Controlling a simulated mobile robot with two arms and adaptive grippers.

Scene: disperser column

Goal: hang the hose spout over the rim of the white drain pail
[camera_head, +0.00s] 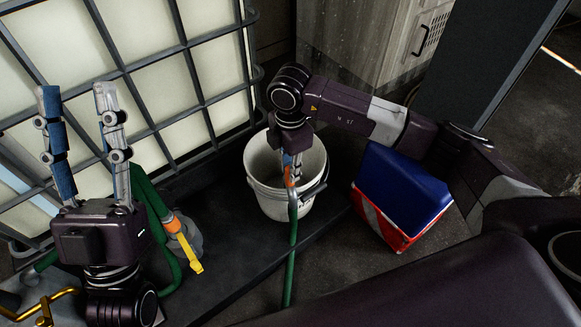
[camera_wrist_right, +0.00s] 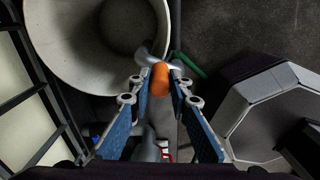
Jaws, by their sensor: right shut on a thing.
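The white drain pail (camera_head: 266,190) stands upright on the dark platform beside the caged tank, and fills the upper left of the right wrist view (camera_wrist_right: 48,62). My right gripper (camera_head: 291,163) reaches down at the pail's near side. It is shut on the hose spout's orange collar (camera_wrist_right: 160,77). The grey curved spout end (camera_wrist_right: 146,58) points toward the pail opening and overlaps the rim in the right wrist view; I cannot tell whether it touches the rim. The green hose (camera_head: 292,250) hangs down in front of the pail. My left gripper (camera_head: 77,98) is open and empty, fingers up.
A caged white tank (camera_head: 150,80) stands at the left, with a valve and yellow handle (camera_head: 195,262) low in front. A blue and red box (camera_head: 400,190) sits right of the pail. A wooden cabinet (camera_head: 355,45) is behind. Dark platform is bare left of the pail.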

